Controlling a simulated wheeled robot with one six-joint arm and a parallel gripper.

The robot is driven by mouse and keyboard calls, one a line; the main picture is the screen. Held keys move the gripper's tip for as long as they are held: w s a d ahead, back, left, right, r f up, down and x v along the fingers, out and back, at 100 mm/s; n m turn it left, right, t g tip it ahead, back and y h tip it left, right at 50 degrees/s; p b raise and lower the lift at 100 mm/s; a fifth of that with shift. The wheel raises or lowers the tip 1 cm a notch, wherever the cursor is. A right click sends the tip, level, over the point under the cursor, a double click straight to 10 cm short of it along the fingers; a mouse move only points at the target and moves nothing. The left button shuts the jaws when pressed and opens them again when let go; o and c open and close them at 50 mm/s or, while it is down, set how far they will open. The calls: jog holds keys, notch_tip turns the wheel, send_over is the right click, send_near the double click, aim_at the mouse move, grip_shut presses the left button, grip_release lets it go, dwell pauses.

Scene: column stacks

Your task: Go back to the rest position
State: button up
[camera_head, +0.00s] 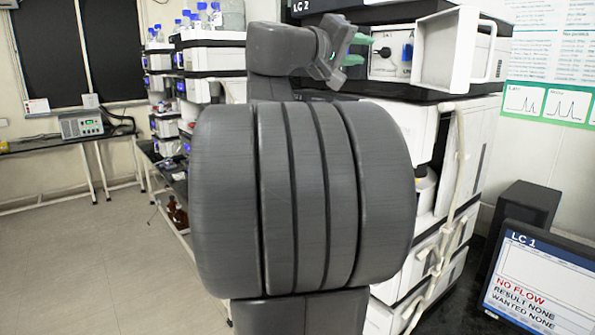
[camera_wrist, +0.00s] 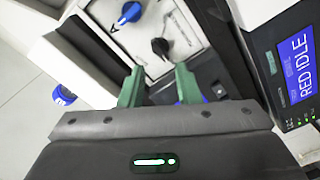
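My gripper (camera_head: 353,48) is raised at the top middle of the head view, in front of the LC 2 stack (camera_head: 477,122). Its two green fingers stand apart in the wrist view (camera_wrist: 159,88), with nothing held between them. Beyond the fingers is a pale panel (camera_wrist: 150,35) with a blue knob (camera_wrist: 130,13) and a black knob (camera_wrist: 160,47). I cannot tell whether the fingertips touch the panel. My grey arm hides much of the stack's left side in the head view.
An open white door-like frame (camera_head: 447,50) juts from the stack. A monitor (camera_head: 535,285) marked LC 1 reads NO FLOW at the lower right. More stacks with blue-capped bottles (camera_head: 203,15) stand at the left. The floor (camera_head: 90,260) at left is clear.

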jog(key=b+v, duration=0.1)
jog(key=v, duration=0.5)
dwell(0.3)
